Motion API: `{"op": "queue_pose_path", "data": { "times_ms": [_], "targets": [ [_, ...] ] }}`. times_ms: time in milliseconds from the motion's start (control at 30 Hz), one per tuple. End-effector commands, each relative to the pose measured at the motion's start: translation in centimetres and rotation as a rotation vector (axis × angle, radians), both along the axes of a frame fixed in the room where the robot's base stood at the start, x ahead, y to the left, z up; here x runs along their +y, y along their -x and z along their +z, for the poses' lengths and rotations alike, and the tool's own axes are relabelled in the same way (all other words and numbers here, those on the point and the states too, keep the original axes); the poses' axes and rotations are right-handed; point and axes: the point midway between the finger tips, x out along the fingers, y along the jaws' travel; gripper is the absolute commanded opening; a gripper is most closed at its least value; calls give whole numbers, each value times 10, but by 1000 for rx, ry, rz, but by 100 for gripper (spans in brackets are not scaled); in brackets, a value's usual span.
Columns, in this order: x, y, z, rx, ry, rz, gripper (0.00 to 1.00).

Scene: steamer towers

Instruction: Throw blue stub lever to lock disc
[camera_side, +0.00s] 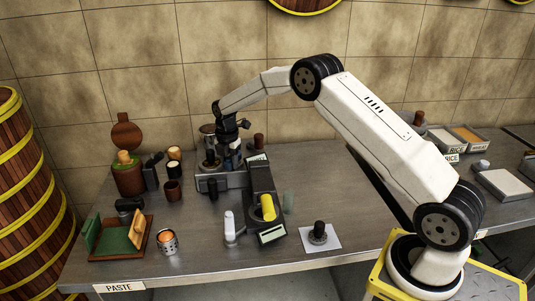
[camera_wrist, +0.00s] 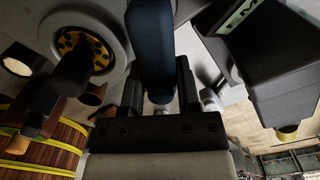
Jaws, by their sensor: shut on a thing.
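The blue stub lever (camera_wrist: 150,40) stands between the two fingers of my gripper (camera_wrist: 158,88) in the wrist view, and the fingers are shut on it. In the side view my gripper (camera_side: 229,140) is over the back of the grey machine (camera_side: 222,182). The lever shows there only as a small dark blue piece (camera_side: 236,156), mostly hidden by the gripper. A yellow perforated disc (camera_wrist: 70,43) sits in a round grey rim (camera_wrist: 116,36), left of the lever in the wrist view. A dark handle covers part of this disc. The lever's base is hidden.
A dark housing (camera_side: 257,178) with a yellow cylinder (camera_side: 268,207) adjoins the machine on the right. Cups and a brown jar (camera_side: 128,176) stand to the left. The table's front middle is mostly clear.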

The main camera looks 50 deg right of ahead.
Motion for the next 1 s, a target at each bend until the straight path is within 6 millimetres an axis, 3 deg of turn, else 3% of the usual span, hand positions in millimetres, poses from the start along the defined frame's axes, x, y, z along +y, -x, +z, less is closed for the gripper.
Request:
{"op": "queue_pose_path", "data": {
  "times_ms": [1000],
  "targets": [
    [-10, -41, 0, -1, -2, -955, 0]
  ]
}}
